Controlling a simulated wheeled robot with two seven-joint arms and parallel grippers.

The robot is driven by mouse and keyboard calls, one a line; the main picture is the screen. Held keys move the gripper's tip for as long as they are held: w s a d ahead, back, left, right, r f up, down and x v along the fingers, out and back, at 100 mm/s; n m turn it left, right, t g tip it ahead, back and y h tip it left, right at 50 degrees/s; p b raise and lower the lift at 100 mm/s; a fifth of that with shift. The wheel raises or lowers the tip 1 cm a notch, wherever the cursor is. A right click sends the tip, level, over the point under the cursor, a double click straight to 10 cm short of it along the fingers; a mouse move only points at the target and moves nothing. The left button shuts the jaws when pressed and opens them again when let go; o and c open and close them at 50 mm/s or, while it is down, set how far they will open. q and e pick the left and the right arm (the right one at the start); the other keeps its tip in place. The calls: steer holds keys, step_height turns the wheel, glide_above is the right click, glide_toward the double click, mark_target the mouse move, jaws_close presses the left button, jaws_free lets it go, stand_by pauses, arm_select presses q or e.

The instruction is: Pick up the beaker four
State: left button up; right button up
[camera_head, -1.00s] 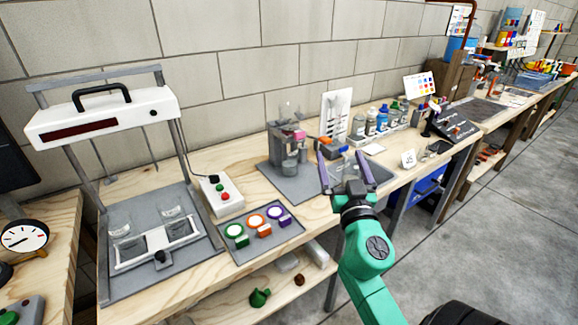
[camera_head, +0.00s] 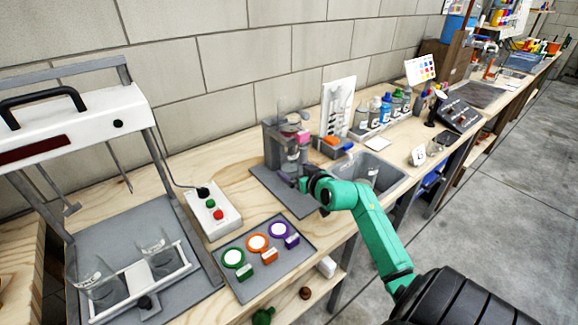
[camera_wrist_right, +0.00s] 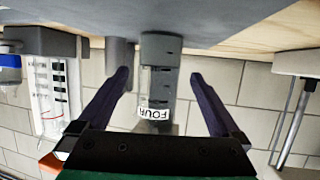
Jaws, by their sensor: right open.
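Beaker four (camera_wrist_right: 153,113) is a clear glass beaker with a white label reading FOUR, which appears upside down in the right wrist view. In the head view it is partly hidden at the grey stand (camera_head: 272,147). My right gripper (camera_wrist_right: 160,76) is open, with its two purple fingers spread on either side of the beaker in the right wrist view. My left gripper is not in view.
A sink basin (camera_head: 395,180) lies to the right of the stand. Several bottles (camera_head: 386,108) stand behind it. A button box (camera_head: 212,214) and a grey tray with coloured round items (camera_head: 245,290) are at left. A press-like frame holds two beakers (camera_head: 160,257).

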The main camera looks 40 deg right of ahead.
mark_target(294, 169)
steer(key=x, duration=0.4)
steer(key=shift+d+r+b, duration=0.1)
steer(key=shift+r+b, duration=0.1)
steer(key=shift+b, duration=0.1)
steer(key=shift+w+d+f, duration=0.1)
steer(key=shift+w+f, duration=0.15)
steer(key=shift+w, duration=0.2)
steer(key=shift+s+r, duration=0.1)
steer(key=c, duration=0.4)
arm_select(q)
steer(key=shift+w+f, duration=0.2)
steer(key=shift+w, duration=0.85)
arm_select(e)
steer(key=c, duration=1.1)
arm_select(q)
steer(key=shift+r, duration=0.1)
arm_select(e)
steer(key=shift+r, duration=0.2)
